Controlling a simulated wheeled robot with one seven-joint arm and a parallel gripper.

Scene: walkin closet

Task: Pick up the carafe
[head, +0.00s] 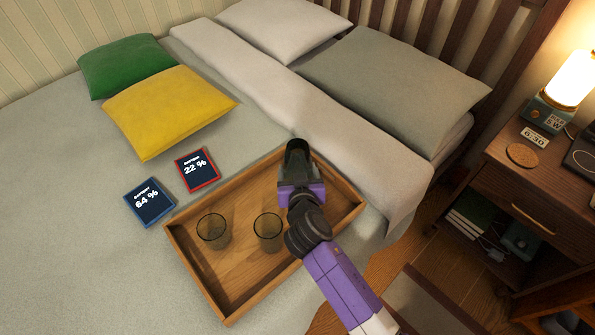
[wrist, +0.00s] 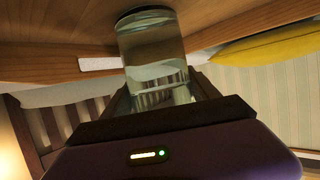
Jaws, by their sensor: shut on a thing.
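The carafe (head: 298,158) is a dark, see-through glass vessel over the right part of the wooden tray (head: 232,311). It also shows in the wrist view (wrist: 150,45), where it looks clear and the picture seems upside down, with the tray wood (wrist: 60,25) at the top. My gripper (head: 297,182) is shut on the carafe, with one finger on each side of it. The carafe's end is at or very close to the tray; I cannot tell whether they touch. My gripper hides part of the carafe in the head view.
Two tinted glasses (head: 213,231) (head: 268,230) stand in the tray, left of my gripper. Two battery cards (head: 150,201) (head: 197,169) lie on the bed. Yellow (head: 168,110) and green (head: 123,65) cushions lie beyond. A nightstand (head: 520,180) with a lit lamp (head: 572,80) stands right.

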